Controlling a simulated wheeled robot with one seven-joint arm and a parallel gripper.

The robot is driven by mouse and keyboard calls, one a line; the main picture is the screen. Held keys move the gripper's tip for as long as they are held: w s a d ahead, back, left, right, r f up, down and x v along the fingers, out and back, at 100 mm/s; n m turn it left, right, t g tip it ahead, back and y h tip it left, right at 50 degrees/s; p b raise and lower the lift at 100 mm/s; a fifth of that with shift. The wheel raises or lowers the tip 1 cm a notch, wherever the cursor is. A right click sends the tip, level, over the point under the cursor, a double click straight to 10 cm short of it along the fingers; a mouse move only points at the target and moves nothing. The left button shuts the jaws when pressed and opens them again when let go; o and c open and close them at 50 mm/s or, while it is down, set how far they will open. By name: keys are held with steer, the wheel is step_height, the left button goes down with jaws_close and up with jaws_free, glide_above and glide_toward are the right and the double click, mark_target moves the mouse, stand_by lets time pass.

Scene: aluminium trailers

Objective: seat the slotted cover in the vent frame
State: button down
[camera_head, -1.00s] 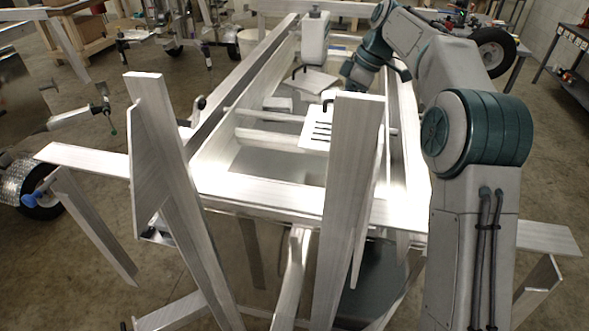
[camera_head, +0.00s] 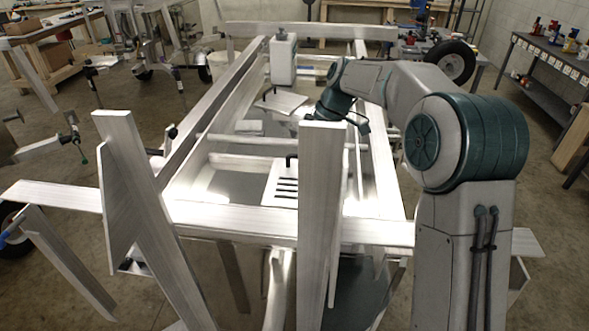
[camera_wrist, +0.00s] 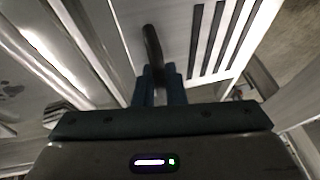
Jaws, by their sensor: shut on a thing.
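The slotted cover (camera_head: 283,182) is a pale plate with several dark slots and a dark upright handle. In the head view it is over the right part of a shallow pale rectangular frame (camera_head: 204,172), which appears to be the vent frame. A post hides the cover's right side. I cannot tell whether the cover touches the frame. In the wrist view the slotted cover (camera_wrist: 225,40) fills the upper middle. My gripper (camera_wrist: 160,80) is shut on its dark handle (camera_wrist: 152,45). In the head view, the near post hides my gripper.
A tall near post (camera_head: 322,215) stands before the cover, and a leaning post (camera_head: 140,215) is at left. A round crossbar (camera_head: 250,140) lies behind the frame. A tilted pale panel (camera_head: 281,102) and a white box-like unit (camera_head: 284,60) are farther back.

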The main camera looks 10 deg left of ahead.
mark_target(293, 167)
steer(key=shift+w+a+f, duration=0.1)
steer(key=shift+a+f, duration=0.35)
steer(key=shift+a, duration=0.2)
steer(key=shift+w+a+f, duration=0.1)
steer(key=shift+a+f, duration=0.3)
steer(key=shift+a, duration=0.2)
steer(key=shift+d+f+p, duration=0.1)
steer(key=shift+f+p, duration=0.7)
steer(key=shift+f, duration=1.05)
steer(key=c, duration=1.5)
jaws_free()
